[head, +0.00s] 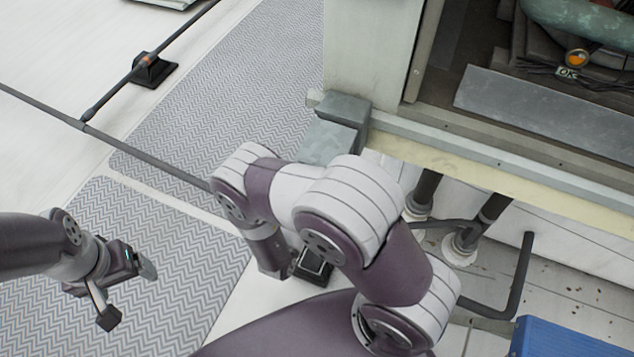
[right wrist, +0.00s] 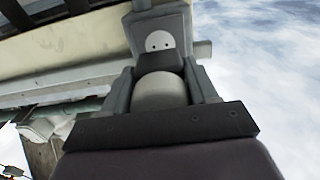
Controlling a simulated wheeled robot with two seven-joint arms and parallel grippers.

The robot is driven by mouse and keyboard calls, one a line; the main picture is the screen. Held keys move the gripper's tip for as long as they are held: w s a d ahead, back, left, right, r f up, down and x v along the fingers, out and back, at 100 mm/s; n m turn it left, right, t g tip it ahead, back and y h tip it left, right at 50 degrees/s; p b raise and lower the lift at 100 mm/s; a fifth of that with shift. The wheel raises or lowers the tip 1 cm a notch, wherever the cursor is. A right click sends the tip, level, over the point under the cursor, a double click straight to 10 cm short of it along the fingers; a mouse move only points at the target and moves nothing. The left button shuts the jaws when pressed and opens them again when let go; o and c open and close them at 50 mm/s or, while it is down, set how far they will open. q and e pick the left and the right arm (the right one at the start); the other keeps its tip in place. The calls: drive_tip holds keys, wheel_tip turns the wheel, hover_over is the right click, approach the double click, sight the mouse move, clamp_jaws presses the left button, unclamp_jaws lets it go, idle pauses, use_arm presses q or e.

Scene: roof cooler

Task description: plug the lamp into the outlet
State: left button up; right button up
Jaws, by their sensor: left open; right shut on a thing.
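In the right wrist view, my right gripper (right wrist: 161,88) is shut on a pale grey rounded plug (right wrist: 160,92) with a dark front part. Just beyond it is a grey outlet box (right wrist: 143,28) with a round white socket face (right wrist: 159,41) showing two dark holes. The plug's front lies close below the socket; whether it touches is hidden. A grey box, apparently the outlet box (head: 341,109), shows at the housing corner in the head view. My right arm hides the right gripper there. My left gripper (head: 128,292) is open and empty at lower left. I cannot identify the lamp.
The cooler housing (head: 480,155) fills the upper right, with pipes, cables and a round orange-faced part (head: 576,58) inside. A long dark pipe (head: 150,160) crosses the roof at left. Bent pipes (head: 500,300) and a blue box (head: 565,338) are at lower right. Patterned mats (head: 225,85) lie at left.

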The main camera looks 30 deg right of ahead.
drive_tip(key=shift+x, duration=2.45)
drive_tip(key=shift+f+b, duration=0.15)
drive_tip(key=shift+b, duration=0.2)
drive_tip(key=shift+w+d, duration=0.3)
drive_tip(key=shift+d, duration=0.05)
idle(0.4)
drive_tip(key=o, duration=1.1)
drive_tip(key=shift+a, duration=0.1)
drive_tip(key=v, duration=1.2)
drive_tip(key=shift+s+a, duration=0.15)
drive_tip(key=shift+s, duration=0.05)
